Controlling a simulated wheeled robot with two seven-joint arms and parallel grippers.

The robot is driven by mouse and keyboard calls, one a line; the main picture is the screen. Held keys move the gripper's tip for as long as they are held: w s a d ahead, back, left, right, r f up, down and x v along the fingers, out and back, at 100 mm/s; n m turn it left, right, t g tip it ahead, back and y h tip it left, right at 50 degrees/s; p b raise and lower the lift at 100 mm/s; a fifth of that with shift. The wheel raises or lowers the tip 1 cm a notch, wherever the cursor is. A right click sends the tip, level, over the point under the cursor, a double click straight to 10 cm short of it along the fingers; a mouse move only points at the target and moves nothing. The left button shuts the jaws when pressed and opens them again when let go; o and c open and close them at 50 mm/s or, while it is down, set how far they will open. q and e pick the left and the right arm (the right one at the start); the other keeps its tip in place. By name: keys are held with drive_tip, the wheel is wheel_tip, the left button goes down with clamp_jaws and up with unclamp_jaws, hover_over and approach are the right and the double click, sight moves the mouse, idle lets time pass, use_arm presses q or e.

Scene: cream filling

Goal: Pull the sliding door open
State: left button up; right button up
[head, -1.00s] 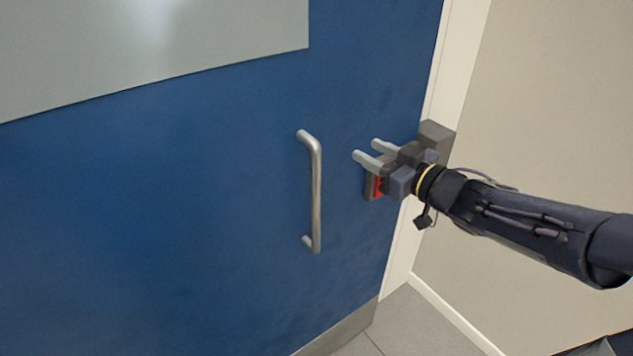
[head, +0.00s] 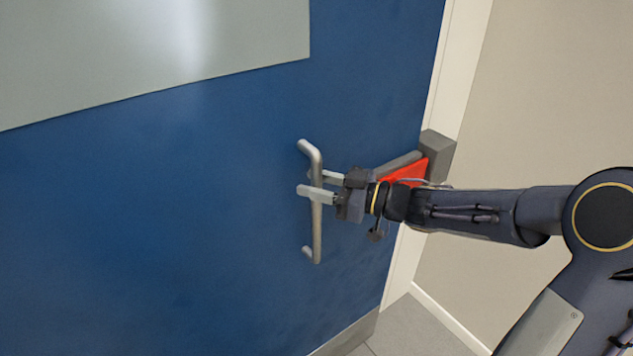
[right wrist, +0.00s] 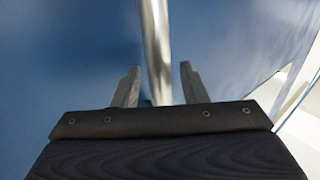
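The blue sliding door (head: 180,230) fills most of the head view, with a grey panel at its top left. Its metal bar handle (head: 317,236) stands upright near the door's right side. In the right wrist view the handle (right wrist: 155,45) runs between the two open fingers, with a gap showing on both sides. The fingers are not closed on the bar. My left gripper is not in view.
A grey and red latch (head: 408,172) sits at the door's right edge, partly behind my right arm, beside a grey block (head: 438,152) on the white frame (head: 452,75). A beige wall (head: 550,90) is to the right. Grey floor (head: 425,325) shows below.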

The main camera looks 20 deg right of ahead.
drive_tip(key=shift+c, duration=0.3)
clamp_jaws()
drive_tip(key=shift+a, duration=0.15)
